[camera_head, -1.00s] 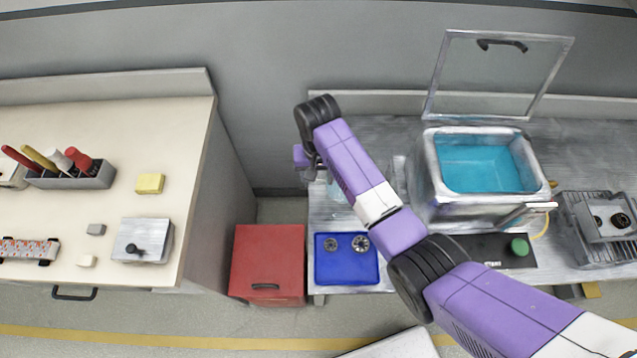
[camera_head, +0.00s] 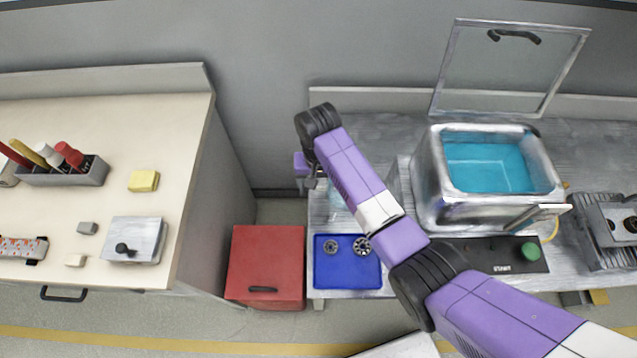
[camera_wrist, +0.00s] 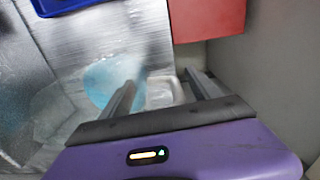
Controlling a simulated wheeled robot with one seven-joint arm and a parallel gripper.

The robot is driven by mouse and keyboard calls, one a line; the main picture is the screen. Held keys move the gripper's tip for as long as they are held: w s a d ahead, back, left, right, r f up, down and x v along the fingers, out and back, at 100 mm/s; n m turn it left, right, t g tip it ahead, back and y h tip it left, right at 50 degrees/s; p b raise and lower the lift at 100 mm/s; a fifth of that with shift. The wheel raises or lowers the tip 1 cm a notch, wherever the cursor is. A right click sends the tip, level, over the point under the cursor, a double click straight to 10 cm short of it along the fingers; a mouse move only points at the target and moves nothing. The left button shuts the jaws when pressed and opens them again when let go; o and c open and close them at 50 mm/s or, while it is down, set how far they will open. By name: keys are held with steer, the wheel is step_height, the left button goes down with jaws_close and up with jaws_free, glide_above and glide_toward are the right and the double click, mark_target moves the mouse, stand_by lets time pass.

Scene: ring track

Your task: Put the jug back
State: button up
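The jug is a clear vessel with pale blue in it (camera_wrist: 103,82). It stands on the metal bench in the wrist view. In the head view only a pale part of it (camera_head: 337,200) shows beside my forearm, which hides the rest. My gripper (camera_wrist: 160,80) is open, with its two fingers apart. A clear, whitish loop, seemingly the jug's handle (camera_wrist: 162,94), shows in the gap between the fingers. I cannot tell whether either finger touches it. In the head view my gripper (camera_head: 312,178) points down at the bench's left end.
A water bath (camera_head: 428,195) with blue liquid and a raised glass lid (camera_head: 500,75) stands right of my arm. A blue tray (camera_head: 347,278) with two small metal parts lies at the bench front.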

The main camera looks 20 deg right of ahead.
step_height(320, 180, up, 12)
steer(key=shift+r, duration=0.15)
stand_by(0.5)
stand_by(0.5)
